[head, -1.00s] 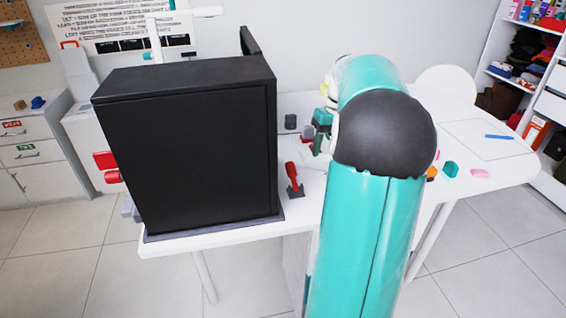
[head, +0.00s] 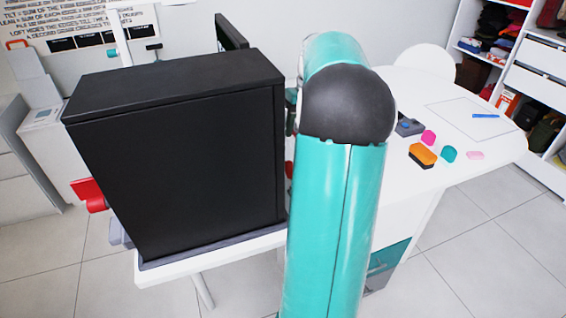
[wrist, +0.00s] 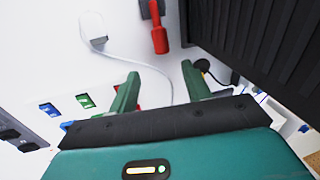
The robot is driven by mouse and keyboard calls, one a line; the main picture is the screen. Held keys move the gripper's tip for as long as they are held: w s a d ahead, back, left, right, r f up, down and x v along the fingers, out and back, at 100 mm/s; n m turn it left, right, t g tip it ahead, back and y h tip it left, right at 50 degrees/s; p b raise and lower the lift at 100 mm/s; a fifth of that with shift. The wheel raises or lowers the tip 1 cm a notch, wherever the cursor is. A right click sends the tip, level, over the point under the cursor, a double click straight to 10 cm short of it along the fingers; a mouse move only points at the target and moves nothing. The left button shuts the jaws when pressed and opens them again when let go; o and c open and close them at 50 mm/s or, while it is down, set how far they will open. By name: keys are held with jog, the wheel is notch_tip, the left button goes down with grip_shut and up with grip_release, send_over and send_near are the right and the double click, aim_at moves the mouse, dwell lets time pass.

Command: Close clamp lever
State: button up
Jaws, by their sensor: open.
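The red clamp lever (wrist: 159,38) shows at the top of the wrist view, with a dark grey base (wrist: 150,9) at its upper end. In the head view only a sliver of red lever (head: 289,170) shows between the black cabinet and my arm. My gripper (wrist: 161,88) has two green fingers, spread apart with nothing between them. The lever lies beyond the fingertips, apart from them. In the head view my arm hides nearly all of the gripper.
A large black cabinet (head: 175,165) stands on the white table (head: 470,150), close left of my arm. A white cable (wrist: 135,62) lies near the fingers. An orange-and-black block (head: 422,155) and several small pieces lie on the right.

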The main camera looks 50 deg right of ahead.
aim_at(290, 165)
jog(key=f, duration=0.4)
jog(key=w+a+f, duration=0.1)
jog(key=f, duration=0.4)
jog(key=a+f, duration=0.1)
jog(key=f, duration=0.3)
jog(key=shift+w+a+f, duration=0.15)
jog(key=shift+w+f, duration=0.1)
jog(key=shift+f, duration=0.1)
grip_shut()
